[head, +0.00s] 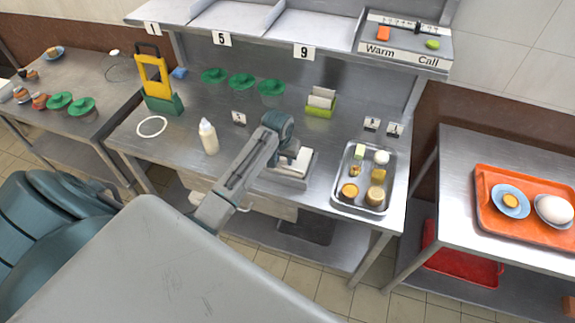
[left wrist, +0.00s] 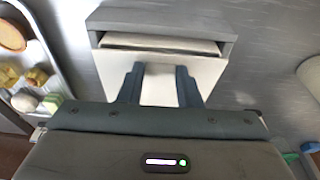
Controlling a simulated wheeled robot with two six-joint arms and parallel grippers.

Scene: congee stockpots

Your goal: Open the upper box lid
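A grey metal box (head: 290,183) with a white part (head: 303,159) stands on the middle table in the head view, partly hidden by my left arm. The left wrist view shows the grey box (left wrist: 165,19) close up, with a dark slot and a pale flat panel (left wrist: 108,66) below it. My left gripper (left wrist: 161,72) has its two fingers apart over this panel, with pale surface showing between them. I cannot tell whether the fingertips touch it. In the head view the fingers are hidden behind the arm. My right gripper is not in view.
A metal tray (head: 338,192) of food stands right of the box. A cream bottle (head: 208,137) stands to its left. Green-lidded pots (head: 241,81), a green holder (head: 320,103) and a yellow grater-like stand (head: 155,83) are behind. A shelf (head: 263,35) overhangs the table's back.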

